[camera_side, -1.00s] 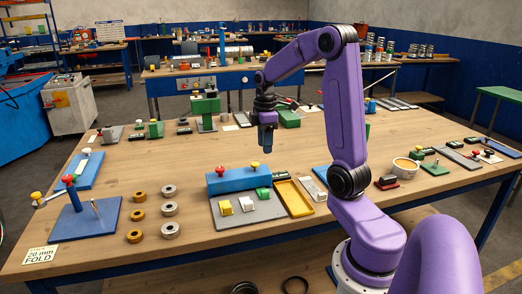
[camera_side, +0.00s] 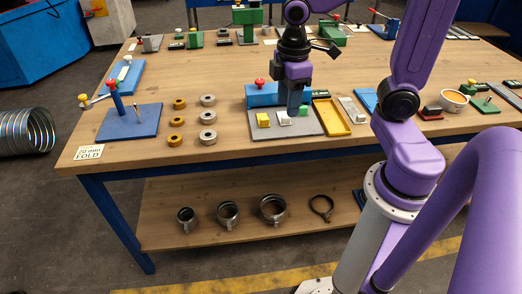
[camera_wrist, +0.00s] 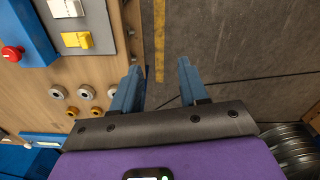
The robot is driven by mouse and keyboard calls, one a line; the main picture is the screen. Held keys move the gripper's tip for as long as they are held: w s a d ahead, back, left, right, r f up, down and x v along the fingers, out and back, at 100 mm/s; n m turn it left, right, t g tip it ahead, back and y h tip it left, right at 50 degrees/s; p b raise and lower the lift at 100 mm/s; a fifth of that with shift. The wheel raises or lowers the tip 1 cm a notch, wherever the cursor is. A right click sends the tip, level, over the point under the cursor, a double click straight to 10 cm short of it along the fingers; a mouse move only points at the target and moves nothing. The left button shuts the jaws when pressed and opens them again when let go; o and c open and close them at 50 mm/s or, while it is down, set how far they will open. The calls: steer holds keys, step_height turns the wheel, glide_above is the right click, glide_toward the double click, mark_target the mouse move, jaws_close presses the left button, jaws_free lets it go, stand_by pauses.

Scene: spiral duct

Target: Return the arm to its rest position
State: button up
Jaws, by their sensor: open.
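My purple arm rises at the right in the side view and reaches over the table. My gripper (camera_side: 294,100) hangs from its end with blue fingers pointing down. In that view it overlaps the blue block (camera_side: 262,94) and the grey plate (camera_side: 275,132); its height above them is hard to judge. In the wrist view my gripper (camera_wrist: 158,82) has its fingers apart with nothing between them. Bare floor shows beyond the fingertips, past the table edge.
The wooden table (camera_side: 230,147) holds a yellow tray (camera_side: 331,118), a blue stand (camera_side: 130,122) and several grey and brass rings. A red knob (camera_side: 260,83) tops the blue block. Clamps stand on the lower shelf. A coiled duct (camera_side: 24,132) lies on the floor at left.

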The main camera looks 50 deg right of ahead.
steer(key=s+a+f+n, duration=0.1)
steer(key=s+a, duration=0.4)
steer(key=s, duration=0.8)
steer(key=shift+s+f, duration=0.2)
steer(key=shift+s, duration=0.05)
stand_by(0.9)
